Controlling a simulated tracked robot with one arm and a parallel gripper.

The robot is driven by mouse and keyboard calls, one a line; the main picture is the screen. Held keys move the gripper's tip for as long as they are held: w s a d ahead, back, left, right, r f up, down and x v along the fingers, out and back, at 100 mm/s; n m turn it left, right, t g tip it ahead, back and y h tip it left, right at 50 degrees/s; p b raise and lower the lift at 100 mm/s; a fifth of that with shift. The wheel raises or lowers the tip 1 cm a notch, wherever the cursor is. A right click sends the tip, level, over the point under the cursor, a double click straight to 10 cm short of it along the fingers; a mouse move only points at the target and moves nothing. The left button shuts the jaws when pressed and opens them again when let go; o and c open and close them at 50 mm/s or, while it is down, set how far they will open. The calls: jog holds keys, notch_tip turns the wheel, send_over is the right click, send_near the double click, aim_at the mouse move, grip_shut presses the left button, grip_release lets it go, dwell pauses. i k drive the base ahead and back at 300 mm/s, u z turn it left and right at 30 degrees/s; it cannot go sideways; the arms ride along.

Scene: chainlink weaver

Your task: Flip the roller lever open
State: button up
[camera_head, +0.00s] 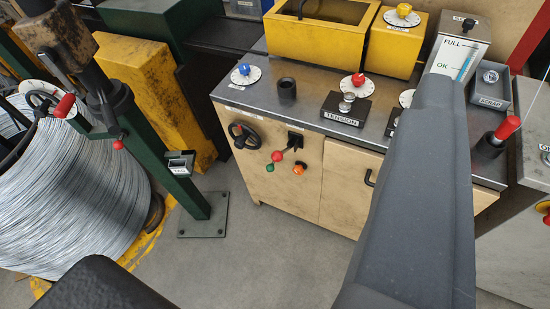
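No label in view names the roller lever, so I cannot tell which handle it is. A red-gripped handle (64,106) is at the left, by the wire coil and a dark post. A lever with a red ball knob (277,156) is on the cabinet front. A thick red handle (507,128) stands tilted at the right end of the bench top. My gripper (268,178) shows as a large grey finger at right and a dark part at lower left, spread wide apart. Nothing is seen between them, and it touches no handle. The grey finger hides part of the cabinet and bench.
A large wire coil (75,195) fills the left. A green post (160,165) with a floor plate stands beside it. The cabinet (335,190) has a metal top with dials and a TENSION block (346,108). Grey floor (245,245) is clear in front.

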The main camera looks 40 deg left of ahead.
aim_at(277, 156)
jog(key=u, duration=0.95)
jog(key=i, duration=0.4)
jog(key=z, duration=0.35)
